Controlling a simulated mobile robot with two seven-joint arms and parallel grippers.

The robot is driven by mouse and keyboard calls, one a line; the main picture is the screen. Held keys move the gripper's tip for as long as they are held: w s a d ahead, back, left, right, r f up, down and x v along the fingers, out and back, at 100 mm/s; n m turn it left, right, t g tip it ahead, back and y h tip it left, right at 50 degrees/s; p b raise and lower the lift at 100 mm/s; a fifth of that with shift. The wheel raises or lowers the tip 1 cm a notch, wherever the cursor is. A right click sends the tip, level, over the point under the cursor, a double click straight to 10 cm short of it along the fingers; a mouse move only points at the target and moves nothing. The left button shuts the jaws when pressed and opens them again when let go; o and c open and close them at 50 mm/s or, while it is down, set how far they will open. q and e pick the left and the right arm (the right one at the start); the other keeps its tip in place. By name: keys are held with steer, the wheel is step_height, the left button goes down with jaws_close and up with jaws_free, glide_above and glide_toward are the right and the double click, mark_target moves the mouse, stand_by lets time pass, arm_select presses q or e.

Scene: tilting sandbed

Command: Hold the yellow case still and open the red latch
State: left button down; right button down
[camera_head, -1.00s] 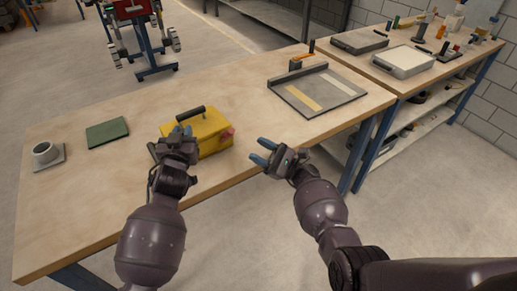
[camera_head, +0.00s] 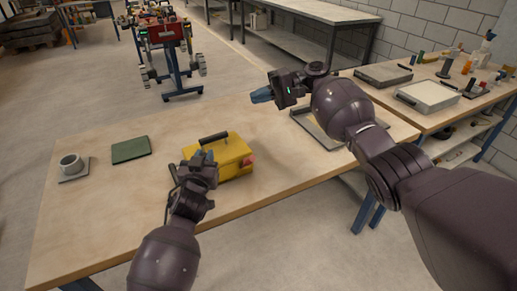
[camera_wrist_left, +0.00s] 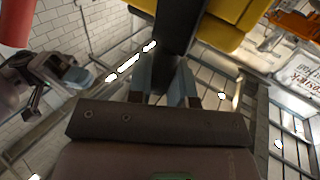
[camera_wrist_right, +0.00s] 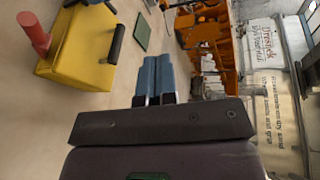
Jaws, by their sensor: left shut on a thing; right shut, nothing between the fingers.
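The yellow case (camera_head: 232,158) stands on the wooden workbench with a black handle (camera_head: 214,137) on top. The red latch (camera_head: 249,160) is a stub at its right end; it shows as a red peg in the right wrist view (camera_wrist_right: 33,35). My left gripper (camera_head: 203,159) is at the front left of the case. In the left wrist view its fingers (camera_wrist_left: 166,85) are shut on a dark bar (camera_wrist_left: 180,40) beside the yellow body. My right gripper (camera_head: 261,96) is shut and empty, raised right of and beyond the case, apart from the latch. The latch's base is unclear.
A green book-like item (camera_head: 131,149) and a grey cup (camera_head: 71,163) on a small plate lie left of the case. A grey tray (camera_head: 303,122) is at the right, partly behind my right arm. The bench front is clear between them.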

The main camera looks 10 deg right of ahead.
steer(key=w+d+n+h, duration=0.1)
steer(key=d+n+h, duration=0.2)
steer(key=n+h, duration=0.15)
steer(key=n+g+h, duration=0.1)
steer(key=n+h, duration=0.3)
steer(key=n, duration=0.6)
glide_toward(248, 161)
step_height(248, 161, down, 5)
steer(key=w, duration=0.3)
steer(key=shift+s+a+f+y, duration=0.15)
steer(key=shift+s+a+f, duration=0.1)
steer(key=shift+s+a, duration=0.35)
steer(key=shift+s+a+f+y, duration=0.1)
steer(key=shift+s+a+f, duration=0.2)
steer(key=shift+s+a, duration=0.3)
steer(key=shift+s, duration=0.1)
